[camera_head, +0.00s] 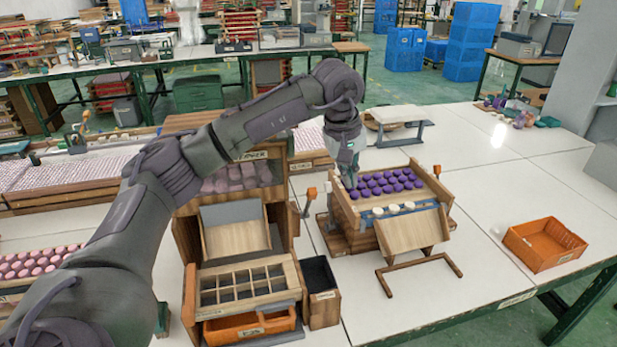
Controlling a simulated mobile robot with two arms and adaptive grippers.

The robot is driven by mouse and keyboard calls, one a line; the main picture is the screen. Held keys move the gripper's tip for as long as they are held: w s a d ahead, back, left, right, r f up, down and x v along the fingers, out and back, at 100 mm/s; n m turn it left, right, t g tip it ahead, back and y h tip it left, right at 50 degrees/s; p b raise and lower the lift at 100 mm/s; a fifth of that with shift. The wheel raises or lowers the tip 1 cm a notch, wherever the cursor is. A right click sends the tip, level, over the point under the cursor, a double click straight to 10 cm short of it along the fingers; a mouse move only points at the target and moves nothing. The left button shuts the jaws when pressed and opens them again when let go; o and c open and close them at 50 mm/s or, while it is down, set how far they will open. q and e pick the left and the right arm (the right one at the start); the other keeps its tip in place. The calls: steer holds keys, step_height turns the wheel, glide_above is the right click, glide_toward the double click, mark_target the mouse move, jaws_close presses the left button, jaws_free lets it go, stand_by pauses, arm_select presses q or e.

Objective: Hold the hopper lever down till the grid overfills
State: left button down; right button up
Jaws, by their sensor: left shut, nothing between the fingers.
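A wooden hopper (184,222) stands left of centre, with pale pink pieces (236,178) behind its front and a sloped chute below. Beneath it lies a wooden grid (247,283) whose dark compartments look empty. A lever with an orange knob (311,192) stands upright at the hopper's right side. My left gripper (350,181) points down, shut and empty, right of that lever and apart from it. It is close to the left wall of a wooden rack (345,212) of purple pieces; I cannot tell if it touches. My left forearm crosses above the hopper. My right gripper is not in view.
An orange bin (250,327) sits under the grid, and a dark box (320,278) stands right of it. The purple rack has another orange-knobbed lever (437,170) and a front ramp (410,230). An orange crate (545,243) lies right. The white table (500,190) is clear between.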

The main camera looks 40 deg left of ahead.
arm_select(q)
steer(key=s+a+r+y, duration=0.1)
steer(key=a+r+y, duration=0.2)
steer(key=a, duration=0.5)
steer(key=shift+s+a+r+g, duration=0.2)
steer(key=shift+s+r+g, duration=0.15)
steer(key=shift+r, duration=0.5)
steer(key=p, duration=0.3)
glide_above(308, 204)
steer(key=f, duration=0.9)
steer(key=shift+s+d, duration=0.2)
steer(key=shift+f, duration=0.35)
steer(key=shift+f+b, duration=0.1)
steer(key=shift+b, duration=0.2)
